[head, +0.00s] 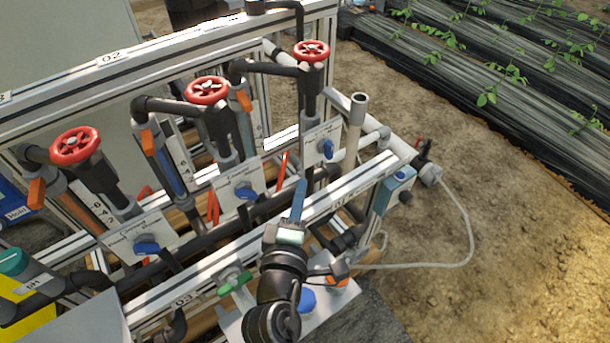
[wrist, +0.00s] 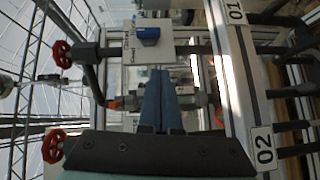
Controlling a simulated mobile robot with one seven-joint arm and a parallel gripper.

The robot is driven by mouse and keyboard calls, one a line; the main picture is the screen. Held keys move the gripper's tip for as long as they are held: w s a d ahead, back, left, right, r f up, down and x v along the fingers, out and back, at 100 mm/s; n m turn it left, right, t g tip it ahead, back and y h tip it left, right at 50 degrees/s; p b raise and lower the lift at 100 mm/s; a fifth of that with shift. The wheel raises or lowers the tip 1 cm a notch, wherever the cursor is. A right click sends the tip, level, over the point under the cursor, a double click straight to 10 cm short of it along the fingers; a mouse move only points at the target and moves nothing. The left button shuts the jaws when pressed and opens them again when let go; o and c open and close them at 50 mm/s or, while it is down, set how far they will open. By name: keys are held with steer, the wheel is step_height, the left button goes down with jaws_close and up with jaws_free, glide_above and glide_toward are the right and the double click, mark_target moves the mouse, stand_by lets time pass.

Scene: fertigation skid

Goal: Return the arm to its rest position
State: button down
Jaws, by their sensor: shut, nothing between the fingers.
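My gripper (head: 299,200) is in the head view, at the middle of the skid in front of the panels, with its blue fingers pointing up and away. In the wrist view the two blue fingers (wrist: 161,103) lie side by side, shut, with nothing between them. In the head view my arm comes up from the bottom edge, over the front rail of the skid, and hides part of that rail. In the wrist view a white panel with a blue knob (wrist: 148,36) shows beyond the fingertips. I cannot tell whether the gripper touches anything.
Several red handwheels (head: 311,51) stand on dark pipes along the skid. Blue knobs (head: 246,191) sit on small panels, and a green valve handle (head: 234,283) is left of my arm. A pale hose (head: 470,235) loops over bare soil at right. Planted rows (head: 480,90) lie behind.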

steer(key=s+a, duration=0.1)
steer(key=s, duration=0.5)
steer(key=w+d+r+m+t, duration=0.25)
steer(key=r+m, duration=0.25)
steer(key=r, duration=0.9)
steer(key=w+d+r+m+t, duration=0.1)
steer(key=w+r+m+t, duration=0.3)
steer(key=r, duration=1)
steer(key=s+r+m+t+y, duration=0.15)
steer(key=s+r, duration=0.25)
steer(key=r, duration=0.4)
steer(key=s+a+r+m+t, duration=0.1)
steer(key=s+r+m, duration=0.25)
steer(key=r, duration=0.35)
steer(key=s+r+m+t+y, duration=0.1)
steer(key=s+r+t, duration=0.1)
steer(key=s+r, duration=0.45)
step_height(320, 180, up, 31)
steer(key=w+p, duration=0.2)
steer(key=p, duration=2.7)
steer(key=shift+a+f+p, duration=0.15)
steer(key=shift+a+p, duration=0.15)
